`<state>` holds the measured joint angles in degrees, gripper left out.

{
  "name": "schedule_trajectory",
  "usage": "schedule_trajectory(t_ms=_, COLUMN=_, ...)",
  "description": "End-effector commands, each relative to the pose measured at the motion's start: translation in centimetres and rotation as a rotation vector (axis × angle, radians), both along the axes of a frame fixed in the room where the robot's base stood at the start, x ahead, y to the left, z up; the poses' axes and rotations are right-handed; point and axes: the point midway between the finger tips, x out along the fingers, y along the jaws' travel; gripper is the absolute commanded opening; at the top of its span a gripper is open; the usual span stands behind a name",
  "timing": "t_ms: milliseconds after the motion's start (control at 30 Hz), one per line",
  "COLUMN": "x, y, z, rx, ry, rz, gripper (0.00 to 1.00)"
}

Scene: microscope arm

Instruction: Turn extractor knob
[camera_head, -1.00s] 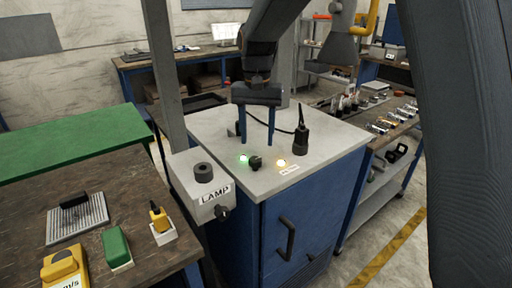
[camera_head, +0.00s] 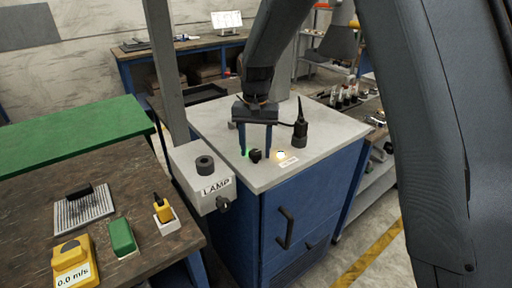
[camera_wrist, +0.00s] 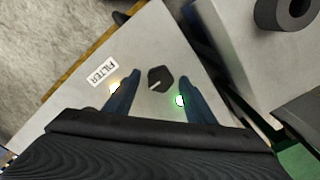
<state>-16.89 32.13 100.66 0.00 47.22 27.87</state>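A small black knob (camera_head: 255,156) with a pale pointer line sits on the light grey top of the blue cabinet (camera_head: 290,225), between a lit green lamp and a lit warm-white lamp. It also shows in the wrist view (camera_wrist: 159,79). My gripper (camera_head: 256,153) is open, its two blue fingers pointing down, one on each side of the knob. In the wrist view my gripper (camera_wrist: 160,76) has gaps between the knob and both fingers. I cannot tell how far the fingertips are above the top.
A FILTER label (camera_wrist: 102,73) lies near the warm-white lamp. A black probe (camera_head: 300,128) stands behind the knob. A grey LAMP box (camera_head: 190,165) is at the left. A yellow meter (camera_head: 71,262) reading 0.0 m/s is on the wooden bench.

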Motion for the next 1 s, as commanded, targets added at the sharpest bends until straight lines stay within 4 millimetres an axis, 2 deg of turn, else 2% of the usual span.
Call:
schedule_trajectory(t_ms=33, x=0.0, y=0.0, z=0.01, rx=0.0, ry=0.0, rz=0.0, gripper=0.42)
schedule_trajectory(t_ms=233, x=-0.01, y=0.01, z=0.03, rx=0.0, ry=0.0, rz=0.0, gripper=0.09)
schedule_trajectory(t_ms=633, x=0.02, y=0.04, z=0.07, rx=0.0, ry=0.0, rz=0.078, gripper=0.09)
schedule_trajectory(t_ms=1000, x=0.06, y=0.05, z=0.12, rx=0.0, ry=-0.001, rz=0.374, gripper=0.09)
